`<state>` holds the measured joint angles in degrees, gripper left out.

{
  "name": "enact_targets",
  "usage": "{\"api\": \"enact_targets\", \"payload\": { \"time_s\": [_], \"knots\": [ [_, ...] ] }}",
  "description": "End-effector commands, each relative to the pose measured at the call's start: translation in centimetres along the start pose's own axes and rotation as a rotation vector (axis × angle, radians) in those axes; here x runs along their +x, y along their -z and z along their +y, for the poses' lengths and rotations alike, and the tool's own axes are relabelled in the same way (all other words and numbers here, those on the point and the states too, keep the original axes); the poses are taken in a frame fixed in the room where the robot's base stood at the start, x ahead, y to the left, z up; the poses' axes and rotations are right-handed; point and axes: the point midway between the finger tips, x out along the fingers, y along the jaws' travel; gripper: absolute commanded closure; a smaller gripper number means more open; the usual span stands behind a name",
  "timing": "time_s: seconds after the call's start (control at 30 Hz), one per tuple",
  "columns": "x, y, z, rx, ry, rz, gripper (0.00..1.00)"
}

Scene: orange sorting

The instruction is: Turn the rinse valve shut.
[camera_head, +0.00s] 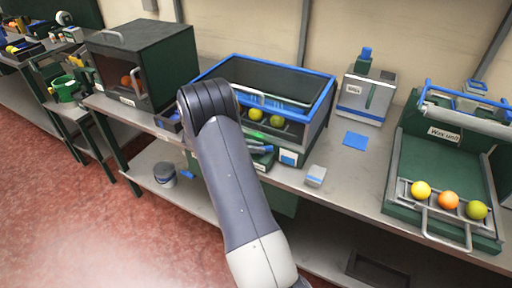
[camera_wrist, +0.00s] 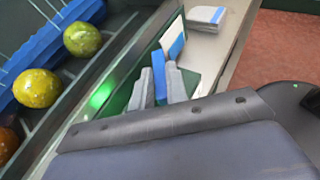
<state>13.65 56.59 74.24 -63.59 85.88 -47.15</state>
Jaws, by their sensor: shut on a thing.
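The rinse valve shows as a narrow blue handle (camera_wrist: 159,72) in the wrist view, on the green front of the blue-rimmed rinse tank (camera_head: 318,116). My gripper (camera_wrist: 157,86) is shut on this handle, with one grey finger on each side of it. In the head view my gripper (camera_head: 262,157) is at the tank's front, and my arm hides most of the valve. A green light (camera_wrist: 100,97) glows on the tank front beside the gripper; it also shows in the head view (camera_head: 258,136).
Yellow-green fruits (camera_head: 277,122) and an orange one (camera_wrist: 8,143) lie in the tank's trough. A small grey-and-white block (camera_head: 315,176) and a blue pad (camera_head: 355,140) lie on the bench to the right.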

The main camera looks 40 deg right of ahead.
Motion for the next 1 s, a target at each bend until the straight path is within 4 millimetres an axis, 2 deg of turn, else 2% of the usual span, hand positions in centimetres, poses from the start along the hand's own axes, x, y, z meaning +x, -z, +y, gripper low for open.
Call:
{"api": "enact_targets", "payload": {
  "time_s": [0.4, 0.8, 0.83, 1.0],
  "knots": [
    [0.1, -0.08, 0.68, 0.107, 0.252, -0.001, 1.0],
    [0.06, -0.11, 0.68, 0.116, 0.278, 0.0, 1.0],
    [0.06, -0.12, 0.68, 0.116, 0.278, 0.0, 0.85],
    [0.06, -0.1, 0.67, 0.116, 0.278, 0.0, 0.71]
  ]
}}
